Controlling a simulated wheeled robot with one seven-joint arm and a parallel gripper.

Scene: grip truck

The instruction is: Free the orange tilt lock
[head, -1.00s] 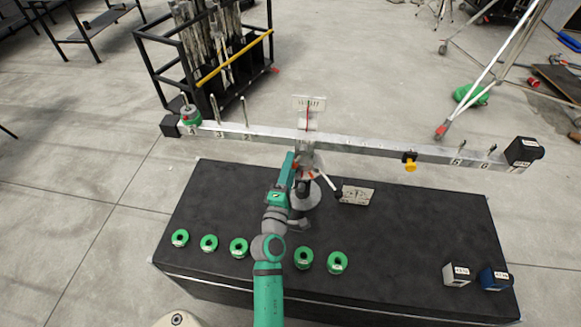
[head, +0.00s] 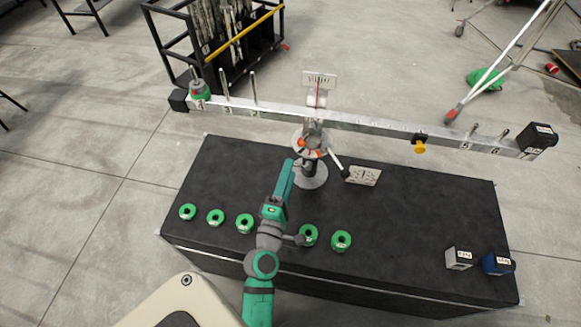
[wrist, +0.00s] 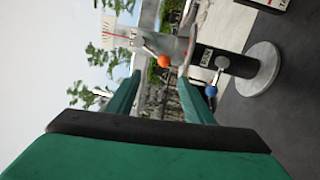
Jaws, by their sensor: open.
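The orange tilt lock shows as a round orange ball on a short lever (wrist: 165,61) in the wrist view, on the grey pivot head. In the head view an orange spot (head: 302,143) shows at the pivot under the beam (head: 375,125). My gripper (head: 288,168) is in front of and slightly left of the post in the head view. In the wrist view my gripper (wrist: 158,80) is open and empty; its fingers stand apart, with the orange ball just beyond their tips. I cannot tell the exact gap.
A black lever (head: 339,162) and a blue ball (wrist: 211,91) are near the post. Several green ring weights (head: 216,217) lie along the front of the black table (head: 400,225). Silver (head: 459,258) and blue (head: 497,263) blocks stand at its right. A yellow knob (head: 419,147) hangs under the beam.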

